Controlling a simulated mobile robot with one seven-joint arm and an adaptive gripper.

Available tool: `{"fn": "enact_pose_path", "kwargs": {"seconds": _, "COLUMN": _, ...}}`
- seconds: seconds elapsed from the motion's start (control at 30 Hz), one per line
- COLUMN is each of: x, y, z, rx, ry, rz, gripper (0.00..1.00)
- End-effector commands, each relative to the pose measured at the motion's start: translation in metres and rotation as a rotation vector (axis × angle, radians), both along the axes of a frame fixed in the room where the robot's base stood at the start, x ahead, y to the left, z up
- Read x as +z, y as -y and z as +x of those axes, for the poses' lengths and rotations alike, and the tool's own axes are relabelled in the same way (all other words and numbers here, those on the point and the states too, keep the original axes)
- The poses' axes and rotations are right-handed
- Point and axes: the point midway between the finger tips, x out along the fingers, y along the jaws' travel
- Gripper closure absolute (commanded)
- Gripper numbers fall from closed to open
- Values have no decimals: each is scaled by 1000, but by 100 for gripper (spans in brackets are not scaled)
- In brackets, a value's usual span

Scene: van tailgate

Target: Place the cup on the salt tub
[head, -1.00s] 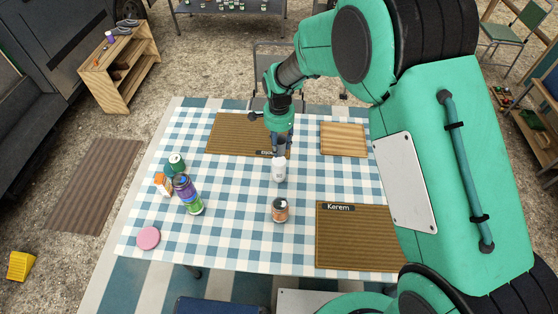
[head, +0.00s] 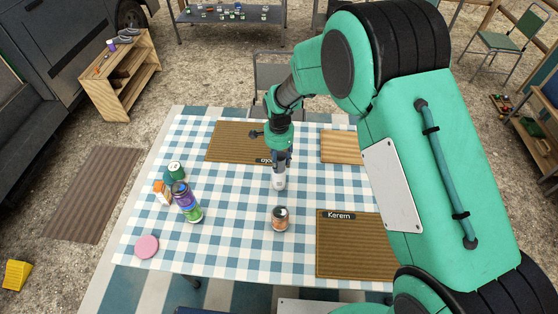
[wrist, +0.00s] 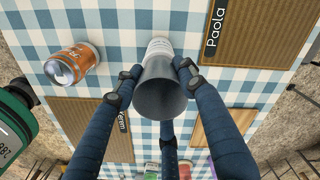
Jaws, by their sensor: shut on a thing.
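The cup (wrist: 162,92) is a grey metal cup, its open mouth toward the camera in the wrist view. My gripper (wrist: 160,78) is shut on it, with fingers around its sides. The white salt tub (wrist: 160,46) shows just beyond the cup in the wrist view, partly hidden by it. In the head view the salt tub (head: 279,184) stands on the checked cloth, directly below my gripper (head: 279,163). The cup is mostly hidden by the fingers there. I cannot tell whether the cup touches the tub.
An orange can (head: 280,218) stands close in front of the tub. A tall purple-green can (head: 187,203), an orange carton (head: 162,191), a green can (head: 176,171) and a pink disc (head: 147,246) are at left. The Kerem mat (head: 355,250) and wooden board (head: 338,148) lie at right.

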Motion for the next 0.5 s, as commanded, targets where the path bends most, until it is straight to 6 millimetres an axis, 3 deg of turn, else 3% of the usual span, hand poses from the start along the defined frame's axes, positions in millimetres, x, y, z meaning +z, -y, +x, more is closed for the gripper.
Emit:
{"fn": "enact_pose_path", "kwargs": {"seconds": 0.13, "x": -3, "y": 0, "z": 0, "rx": 0, "ry": 0, "rz": 0, "gripper": 78}}
{"fn": "enact_pose_path", "kwargs": {"seconds": 0.17, "x": -3, "y": 0, "z": 0, "rx": 0, "ry": 0, "rz": 0, "gripper": 58}}
{"fn": "enact_pose_path", "kwargs": {"seconds": 0.27, "x": -3, "y": 0, "z": 0, "rx": 0, "ry": 0, "rz": 0, "gripper": 41}}
{"fn": "enact_pose_path", "kwargs": {"seconds": 0.5, "x": -3, "y": 0, "z": 0, "rx": 0, "ry": 0, "rz": 0, "gripper": 41}}
